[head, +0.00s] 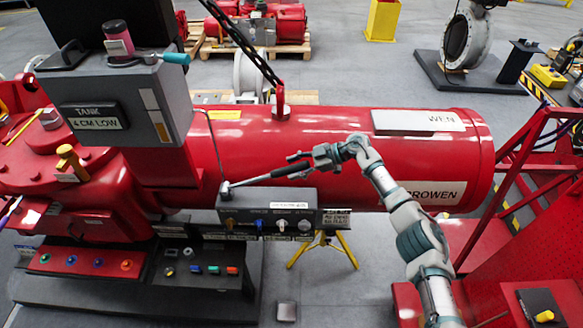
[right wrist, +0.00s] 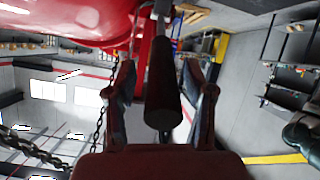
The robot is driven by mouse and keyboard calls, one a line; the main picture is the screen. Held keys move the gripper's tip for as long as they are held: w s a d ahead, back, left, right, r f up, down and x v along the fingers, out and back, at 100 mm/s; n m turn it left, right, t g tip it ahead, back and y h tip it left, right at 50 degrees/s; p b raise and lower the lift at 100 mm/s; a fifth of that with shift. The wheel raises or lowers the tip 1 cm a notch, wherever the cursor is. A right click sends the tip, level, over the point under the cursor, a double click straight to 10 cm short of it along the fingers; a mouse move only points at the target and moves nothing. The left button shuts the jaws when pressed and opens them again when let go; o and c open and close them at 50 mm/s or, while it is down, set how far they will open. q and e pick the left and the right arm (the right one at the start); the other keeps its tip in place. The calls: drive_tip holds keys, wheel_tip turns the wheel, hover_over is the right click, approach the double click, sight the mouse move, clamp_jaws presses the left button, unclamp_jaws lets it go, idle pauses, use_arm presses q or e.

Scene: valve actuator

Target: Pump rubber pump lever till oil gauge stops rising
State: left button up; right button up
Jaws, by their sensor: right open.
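The pump lever has a metal rod and a black rubber grip (head: 292,170). It rises slightly to the right from the grey control block (head: 262,207) in front of the red cylinder. My right gripper (head: 303,160) is at the grip's right end. In the right wrist view the dark grip (right wrist: 162,90) lies between the two open fingers (right wrist: 162,98), with gaps visible on both sides. The oil gauge (head: 155,115) is a vertical strip, white above and yellowish below, on the grey tank box labelled "TANK 4 CM LOW". My left gripper is not in view.
The large red cylinder (head: 330,150) lies behind the lever. Knobs (head: 257,223) line the block's front. A chain (head: 245,45) hangs above the cylinder. Red railings (head: 530,160) stand at right. A pink-labelled bottle (head: 118,40) sits on the tank box.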

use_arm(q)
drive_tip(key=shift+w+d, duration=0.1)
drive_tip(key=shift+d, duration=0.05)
use_arm(e)
drive_tip(key=v, duration=1.1)
